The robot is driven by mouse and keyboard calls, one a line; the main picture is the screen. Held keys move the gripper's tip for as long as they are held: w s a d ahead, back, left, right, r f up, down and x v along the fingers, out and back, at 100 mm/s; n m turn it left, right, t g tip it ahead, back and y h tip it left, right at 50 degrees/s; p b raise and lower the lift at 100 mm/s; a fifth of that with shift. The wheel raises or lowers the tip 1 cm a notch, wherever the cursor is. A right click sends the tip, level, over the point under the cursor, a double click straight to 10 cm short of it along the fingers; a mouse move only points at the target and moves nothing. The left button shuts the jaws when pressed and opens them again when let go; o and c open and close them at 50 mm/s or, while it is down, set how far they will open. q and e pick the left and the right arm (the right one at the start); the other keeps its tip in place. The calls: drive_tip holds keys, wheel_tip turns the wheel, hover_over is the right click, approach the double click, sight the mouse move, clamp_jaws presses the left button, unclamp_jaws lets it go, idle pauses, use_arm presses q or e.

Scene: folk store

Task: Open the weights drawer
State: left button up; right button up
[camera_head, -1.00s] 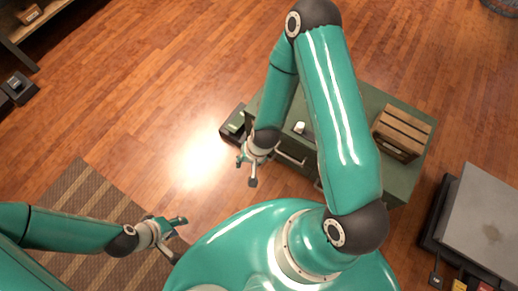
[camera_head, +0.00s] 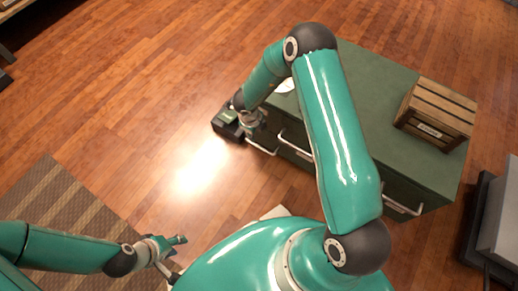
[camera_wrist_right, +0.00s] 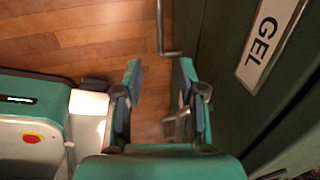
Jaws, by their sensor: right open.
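The dark green drawer cabinet (camera_head: 385,95) stands right of centre in the head view, with metal bar handles on its front. One handle (camera_head: 262,149) is at its left end, beside my right gripper (camera_head: 252,122). In the right wrist view my right gripper (camera_wrist_right: 158,80) is open and empty. A metal handle (camera_wrist_right: 165,35) lies just beyond the fingertips, and the fingers are not closed on it. A label reading GEL (camera_wrist_right: 266,40) is on the cabinet front. I see no label for weights. My left gripper (camera_head: 177,257) is open and empty, away from the cabinet.
A wooden crate (camera_head: 437,112) stands on the cabinet's right end. Another handle (camera_head: 402,208) is further right. A striped rug (camera_head: 60,205) lies at left; the wooden floor between is clear.

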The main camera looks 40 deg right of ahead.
drive_tip(key=d+f+b, duration=0.1)
drive_tip(key=f+b, duration=0.1)
drive_tip(key=f, duration=0.3)
drive_tip(key=f+b, duration=0.2)
drive_tip(key=f, duration=0.3)
drive_tip(key=w+d+f+b, duration=0.1)
drive_tip(key=f+b, duration=0.1)
drive_tip(key=f, duration=0.3)
drive_tip(key=shift+d+f+b, duration=0.3)
drive_tip(key=shift+d+b, duration=0.05)
drive_tip(key=shift+b, duration=0.05)
clamp_jaws()
drive_tip(key=shift+a, duration=0.2)
